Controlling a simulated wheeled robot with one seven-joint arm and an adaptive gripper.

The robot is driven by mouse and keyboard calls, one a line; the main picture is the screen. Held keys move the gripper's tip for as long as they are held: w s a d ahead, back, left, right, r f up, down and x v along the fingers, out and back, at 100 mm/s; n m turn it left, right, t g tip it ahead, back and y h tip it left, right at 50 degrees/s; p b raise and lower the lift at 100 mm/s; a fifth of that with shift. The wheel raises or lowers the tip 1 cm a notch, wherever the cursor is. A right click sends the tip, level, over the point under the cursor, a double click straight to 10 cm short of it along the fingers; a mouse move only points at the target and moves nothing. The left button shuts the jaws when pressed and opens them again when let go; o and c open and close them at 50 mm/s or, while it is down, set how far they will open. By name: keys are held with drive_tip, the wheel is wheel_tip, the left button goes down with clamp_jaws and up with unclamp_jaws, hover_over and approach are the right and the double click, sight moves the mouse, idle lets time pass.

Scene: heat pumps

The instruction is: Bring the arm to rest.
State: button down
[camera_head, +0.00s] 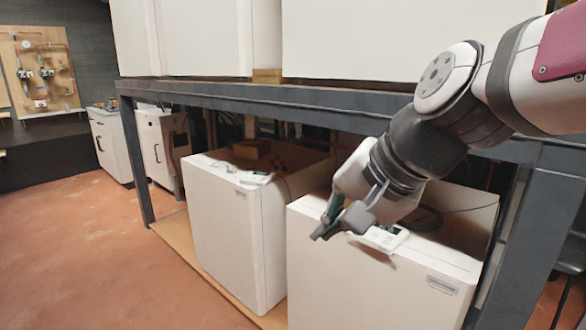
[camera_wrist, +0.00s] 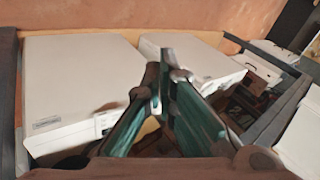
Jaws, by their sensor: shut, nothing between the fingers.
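My gripper (camera_head: 338,222) is shut and empty, with its fingertips together. In the head view it hangs in front of the rack, over the front top edge of the nearer white heat pump (camera_head: 375,275). A small white control panel (camera_head: 386,238) on that unit's top is partly behind the fingers. In the wrist view the closed fingers (camera_wrist: 168,62) point away over two white units, one on the left (camera_wrist: 80,80) and one on the right (camera_wrist: 205,62). I cannot tell whether the fingers touch a unit. My arm reaches in from the upper right.
A dark metal rack frame (camera_head: 270,97) runs above the units, close to my arm, with large white boxes (camera_head: 200,40) on top. A second heat pump (camera_head: 225,225) stands left of the nearer one. Open reddish floor (camera_head: 90,240) lies at the left.

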drive_tip(key=s+d+f+n+g+h, duration=0.2)
drive_tip(key=s+d+f+n+h, duration=0.15)
drive_tip(key=s+d, duration=0.6)
drive_tip(key=s+d+f+n+g+h, duration=0.25)
drive_tip(key=s+d+f, duration=0.25)
drive_tip(key=s, duration=0.9)
wheel_tip(320, 180, up, 19)
drive_tip(key=t+y+p, duration=0.1)
drive_tip(key=t+p, duration=0.2)
drive_tip(key=p, duration=1.5)
drive_tip(key=shift+w+a+r, duration=0.15)
drive_tip(key=shift+w+a, duration=0.1)
drive_tip(key=shift+w, duration=0.1)
